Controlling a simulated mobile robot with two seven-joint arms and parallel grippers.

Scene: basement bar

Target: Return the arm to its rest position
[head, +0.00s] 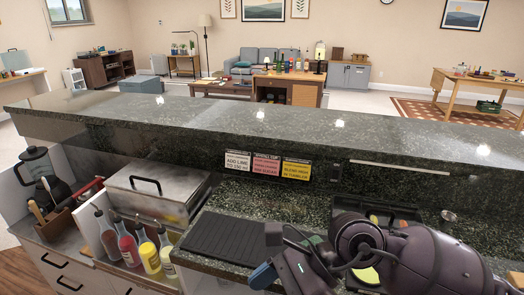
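My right arm reaches in from the lower right, its dark links bent over the granite work counter. My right gripper (264,262) is at the lower middle, pointing left, just in front of the black ribbed mat in the picture. I see nothing held in it, but its finger gap is not clear. My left arm and gripper are out of view.
A raised granite bar ledge (300,128) runs across behind the work counter. The black ribbed mat (225,238) is bare. A steel lidded box (150,190), several sauce bottles (127,245) and a blender (40,170) stand at left. A dark tray (385,215) is partly hidden behind my arm.

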